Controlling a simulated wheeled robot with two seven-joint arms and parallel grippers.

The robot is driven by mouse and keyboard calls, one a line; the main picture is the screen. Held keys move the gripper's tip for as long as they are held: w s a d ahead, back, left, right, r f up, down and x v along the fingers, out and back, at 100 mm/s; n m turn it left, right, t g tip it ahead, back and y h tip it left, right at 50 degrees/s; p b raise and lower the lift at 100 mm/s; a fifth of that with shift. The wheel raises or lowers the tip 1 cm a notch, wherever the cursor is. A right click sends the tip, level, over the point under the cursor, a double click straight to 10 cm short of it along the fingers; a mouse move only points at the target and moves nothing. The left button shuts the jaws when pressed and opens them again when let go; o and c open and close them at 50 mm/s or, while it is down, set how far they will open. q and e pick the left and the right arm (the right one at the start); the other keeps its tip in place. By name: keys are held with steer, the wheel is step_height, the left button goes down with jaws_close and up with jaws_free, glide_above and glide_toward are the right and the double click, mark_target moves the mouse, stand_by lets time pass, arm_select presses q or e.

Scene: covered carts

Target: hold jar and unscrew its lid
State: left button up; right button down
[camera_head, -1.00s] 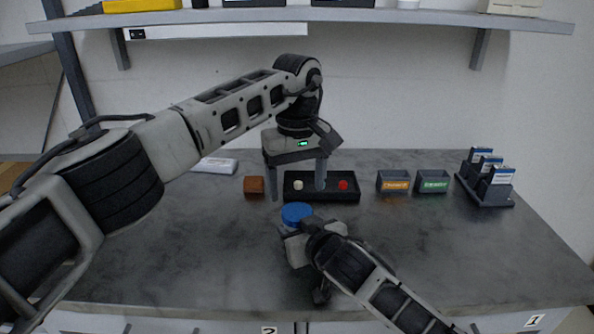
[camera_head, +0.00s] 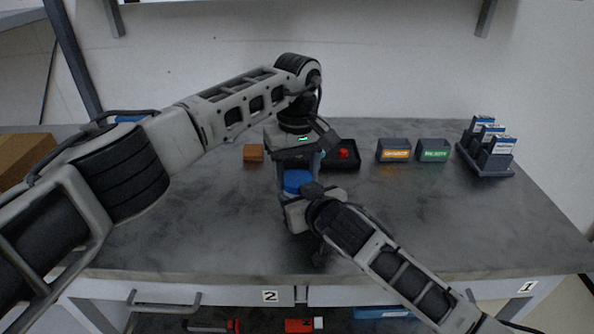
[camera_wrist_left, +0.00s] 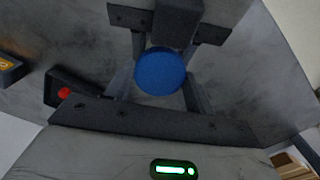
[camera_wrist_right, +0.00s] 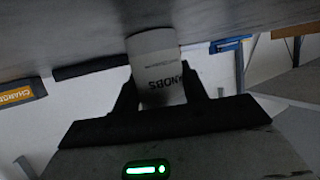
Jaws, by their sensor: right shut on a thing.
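The jar (camera_wrist_right: 156,70) is pale with a label of dark letters that seems to read "KNOBS". Its round blue lid (camera_head: 297,181) faces up in the head view; the lid also shows in the left wrist view (camera_wrist_left: 160,71). My right gripper (camera_head: 297,212) is shut on the jar's body from the front right. Its two fingers flank the jar in the right wrist view. My left gripper (camera_head: 297,170) points down from above, open, with one finger on each side of the lid. The jar's body is mostly hidden by my right gripper in the head view.
Two labelled bins (camera_head: 394,150) and a rack (camera_head: 487,160) stand at the right. The worktop's front (camera_head: 200,245) is clear.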

arm_select(q)
steer(key=n, duration=1)
steer(key=o, duration=1.1)
steer(key=shift+c, duration=0.2)
steer(key=shift+r, duration=0.1)
